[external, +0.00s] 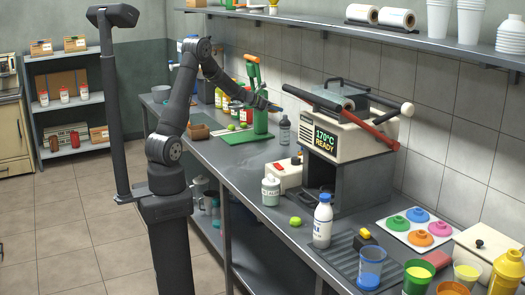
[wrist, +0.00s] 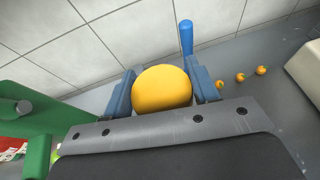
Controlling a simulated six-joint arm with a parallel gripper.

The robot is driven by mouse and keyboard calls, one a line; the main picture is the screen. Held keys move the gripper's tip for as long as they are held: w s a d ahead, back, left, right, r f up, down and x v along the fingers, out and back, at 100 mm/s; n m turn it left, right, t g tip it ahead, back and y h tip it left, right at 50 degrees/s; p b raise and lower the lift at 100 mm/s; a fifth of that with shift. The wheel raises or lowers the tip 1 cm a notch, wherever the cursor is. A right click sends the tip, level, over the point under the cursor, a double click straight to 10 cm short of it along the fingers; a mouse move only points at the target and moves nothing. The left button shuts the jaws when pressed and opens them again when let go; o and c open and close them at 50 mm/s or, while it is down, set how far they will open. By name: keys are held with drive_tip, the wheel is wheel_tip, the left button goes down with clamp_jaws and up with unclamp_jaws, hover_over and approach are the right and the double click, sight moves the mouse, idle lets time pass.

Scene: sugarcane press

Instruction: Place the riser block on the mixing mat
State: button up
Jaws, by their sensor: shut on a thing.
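My gripper (external: 273,106) is raised above the counter, to the right of the green hand press. In the wrist view, its blue fingers (wrist: 163,76) are shut on a rounded yellow-orange thing (wrist: 162,89). I cannot tell that this is the riser block. A grey ribbed mat (external: 338,249) lies on the counter in front of the oven, possibly the mixing mat. A green mat (external: 243,138) lies under the press.
The green press (external: 260,118) stands close to my gripper. The oven (external: 345,155) reading 170°C, a white bottle (external: 322,222), a blue cup (external: 370,268) and a tray of coloured lids (external: 390,228) crowd the right counter. Small orange balls (wrist: 240,77) lie on the counter.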

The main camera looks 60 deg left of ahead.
drive_tip(key=s+a+n+y, duration=0.1)
drive_tip(key=s+a, duration=0.1)
drive_tip(key=a, duration=0.6)
drive_tip(key=s+a+r+n+y, duration=0.1)
drive_tip(key=s+a, duration=0.1)
drive_tip(key=a, duration=0.6)
drive_tip(key=s+a+r+n+y, duration=0.1)
drive_tip(key=s+a, duration=0.1)
drive_tip(key=a, duration=0.5)
drive_tip(key=shift+s+a+r+y, duration=0.15)
drive_tip(key=shift+a+y, duration=0.15)
drive_tip(key=shift+a, duration=0.1)
drive_tip(key=s+a+f+n+g+y, duration=0.1)
drive_tip(key=s+a+f+n+y, duration=0.1)
drive_tip(key=a+f, duration=0.4)
drive_tip(key=s+a+f+n+g+y, duration=0.1)
drive_tip(key=s+a+f+n+y, duration=0.2)
drive_tip(key=a, duration=1.2)
drive_tip(key=s+a+f+n+g+y, duration=0.1)
drive_tip(key=s+a+f, duration=0.3)
drive_tip(key=a+f, duration=0.5)
drive_tip(key=shift+s+a+f+n+g+y, duration=0.2)
drive_tip(key=shift+a+n+y, duration=0.25)
drive_tip(key=shift+a, duration=0.25)
drive_tip(key=shift+s+a+f+n+g+y, duration=0.1)
drive_tip(key=shift+s+a+f+n+y, duration=0.1)
drive_tip(key=shift+a+n+y, duration=0.35)
drive_tip(key=shift+a+f, duration=0.2)
drive_tip(key=shift+f, duration=1.8)
